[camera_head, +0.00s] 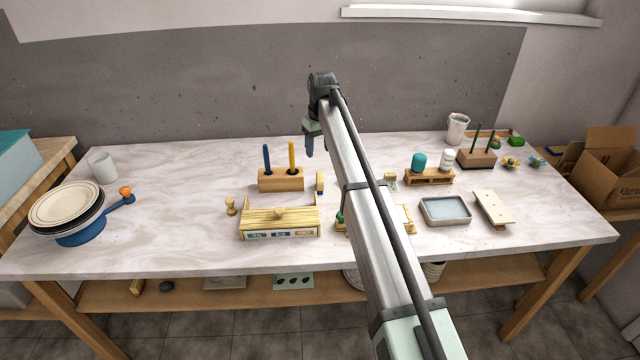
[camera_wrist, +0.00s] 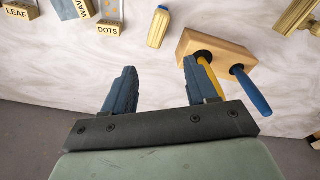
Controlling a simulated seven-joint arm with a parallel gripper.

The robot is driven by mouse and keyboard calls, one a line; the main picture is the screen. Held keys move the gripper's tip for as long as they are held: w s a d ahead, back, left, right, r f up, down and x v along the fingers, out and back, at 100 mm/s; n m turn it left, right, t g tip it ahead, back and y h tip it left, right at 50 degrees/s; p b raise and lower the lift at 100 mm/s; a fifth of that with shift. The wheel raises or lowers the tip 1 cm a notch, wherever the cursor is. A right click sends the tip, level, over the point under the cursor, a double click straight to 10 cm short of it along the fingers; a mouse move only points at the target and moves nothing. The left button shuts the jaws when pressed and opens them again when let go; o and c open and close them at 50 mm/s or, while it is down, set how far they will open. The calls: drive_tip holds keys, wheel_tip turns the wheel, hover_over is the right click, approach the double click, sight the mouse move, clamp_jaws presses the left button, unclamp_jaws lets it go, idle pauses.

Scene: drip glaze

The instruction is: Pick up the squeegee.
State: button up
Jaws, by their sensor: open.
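A small yellow-wood piece with a blue edge, which looks like the squeegee (camera_head: 320,184), is on the marble-look table just right of the wooden block with two sticks. In the wrist view it (camera_wrist: 157,28) lies beyond my fingertips, left of that block, with nothing touching it. My gripper (camera_head: 309,146) is above the back of the table, fingers pointing down. In the wrist view my gripper (camera_wrist: 160,68) has its two dark blue fingers wide apart with nothing held between them.
The wooden block (camera_head: 281,180) with blue and yellow sticks stands close by. A drawered wooden box (camera_head: 279,222) is in front. Labelled pieces, including DOTS (camera_wrist: 109,29), lie nearby. Plates (camera_head: 64,204) are at left, a grey tray (camera_head: 445,211) at right. The left-centre table is clear.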

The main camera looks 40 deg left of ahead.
sight(320, 177)
drive_tip(key=f+m, duration=0.4)
drive_tip(key=f, duration=0.1)
drive_tip(key=f+m+h, duration=0.1)
drive_tip(key=f+m, duration=0.1)
drive_tip(key=f, duration=0.1)
drive_tip(key=shift+w+d+f, duration=0.1)
drive_tip(key=shift+d+f, duration=0.1)
drive_tip(key=shift+d, duration=0.2)
drive_tip(key=shift+a+f, duration=0.1)
drive_tip(key=shift+f, duration=2.55)
drive_tip(key=c, duration=1.1)
drive_tip(key=shift+o, duration=0.2)
wheel_tip(320, 177, up, 10)
drive_tip(key=shift+r, duration=0.1)
